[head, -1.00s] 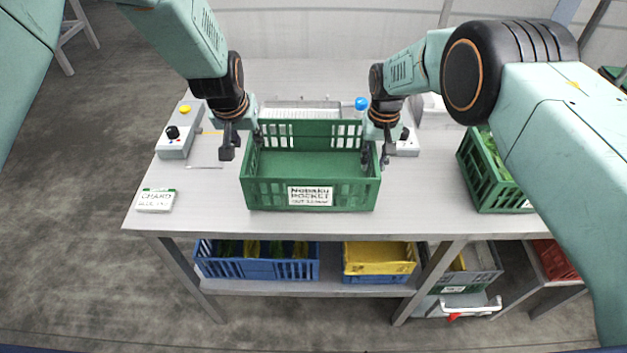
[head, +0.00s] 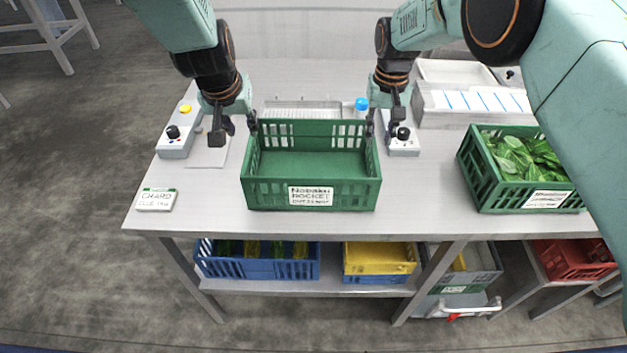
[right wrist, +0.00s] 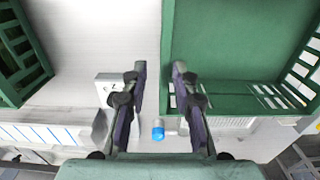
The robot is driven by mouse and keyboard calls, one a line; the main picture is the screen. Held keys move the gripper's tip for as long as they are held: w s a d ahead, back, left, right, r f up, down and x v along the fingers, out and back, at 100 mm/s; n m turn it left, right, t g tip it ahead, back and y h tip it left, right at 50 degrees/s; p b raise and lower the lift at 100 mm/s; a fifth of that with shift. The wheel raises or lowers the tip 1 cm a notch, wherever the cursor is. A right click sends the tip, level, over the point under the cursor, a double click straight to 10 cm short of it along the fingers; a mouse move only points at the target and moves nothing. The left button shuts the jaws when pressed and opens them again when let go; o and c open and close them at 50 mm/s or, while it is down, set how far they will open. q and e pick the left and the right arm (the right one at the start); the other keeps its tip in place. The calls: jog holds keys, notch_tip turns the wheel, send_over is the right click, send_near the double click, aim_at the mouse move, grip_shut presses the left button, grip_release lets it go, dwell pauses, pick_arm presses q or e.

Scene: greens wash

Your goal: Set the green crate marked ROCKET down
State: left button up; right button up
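The green crate marked ROCKET (head: 262,196) sits upright and empty on the steel table, its label facing the front. It also shows in the right wrist view (right wrist: 232,112). My left gripper (head: 234,130) is open above the crate's left side, with one finger near the rim and one outside it. My right gripper (head: 384,122) is open above the right side. In the right wrist view, its fingers (right wrist: 161,80) are apart, with the crate's edge showing in the gap. Neither gripper appears to hold the crate.
A green crate of leaves (head: 480,195) stands at the right. A CHARD sign (head: 156,200) lies at the left front. Control boxes (head: 175,145) (head: 404,147) flank the crate. A blue-capped bottle (head: 361,104) stands behind it.

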jog(key=shift+r, duration=1.7)
